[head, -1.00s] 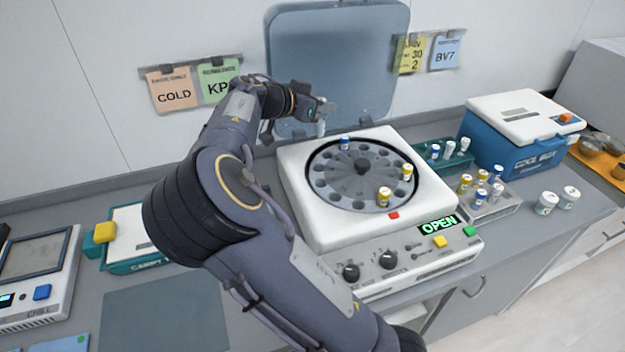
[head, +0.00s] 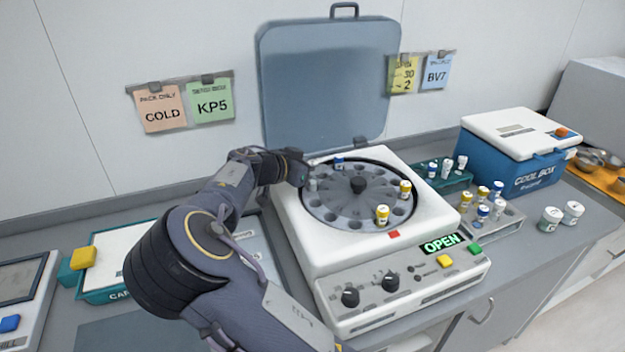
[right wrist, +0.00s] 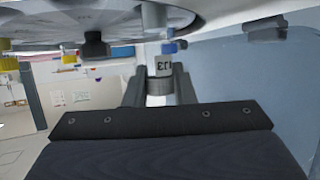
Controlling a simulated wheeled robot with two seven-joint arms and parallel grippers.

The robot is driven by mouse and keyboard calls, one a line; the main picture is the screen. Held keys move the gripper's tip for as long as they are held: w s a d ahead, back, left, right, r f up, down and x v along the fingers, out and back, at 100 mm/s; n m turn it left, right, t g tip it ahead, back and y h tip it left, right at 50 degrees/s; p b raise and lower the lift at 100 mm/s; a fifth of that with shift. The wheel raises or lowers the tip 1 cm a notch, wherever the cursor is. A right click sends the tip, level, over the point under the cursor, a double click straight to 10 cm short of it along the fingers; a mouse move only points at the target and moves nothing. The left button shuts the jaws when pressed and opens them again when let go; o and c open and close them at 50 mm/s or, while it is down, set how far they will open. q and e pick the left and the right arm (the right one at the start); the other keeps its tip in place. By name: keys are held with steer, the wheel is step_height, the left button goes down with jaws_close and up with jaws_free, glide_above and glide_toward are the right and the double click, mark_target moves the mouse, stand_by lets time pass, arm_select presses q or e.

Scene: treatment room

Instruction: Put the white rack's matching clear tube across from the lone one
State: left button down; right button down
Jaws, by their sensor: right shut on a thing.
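My right gripper (head: 306,178) is at the left rim of the open centrifuge's rotor (head: 340,205). It is shut on a pale clear tube (head: 313,185), which hangs over the rotor's left side; I cannot tell whether it is in a hole. The right wrist view shows this tube (right wrist: 160,68) between the fingers, with dark print on its label. The rotor holds a blue-capped tube (head: 338,162) at the back and two yellow-capped tubes, one at right (head: 405,188) and one at front (head: 382,213). A whitish rack (head: 490,230) at right holds several yellow-capped and blue-capped tubes. My left gripper is out of view.
The raised lid (head: 325,85) stands behind the rotor. A teal rack (head: 455,180) with blue-capped and white-capped tubes sits before the cool box (head: 515,160). Two white-capped jars (head: 550,219) stand at right. The centrifuge display (head: 443,244) reads OPEN.

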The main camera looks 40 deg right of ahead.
step_height(320, 180, down, 4)
steer(key=shift+r, duration=0.15)
steer(key=c, duration=1.2)
jaws_free()
steer(key=b+v, duration=0.1)
steer(key=v, duration=1.1)
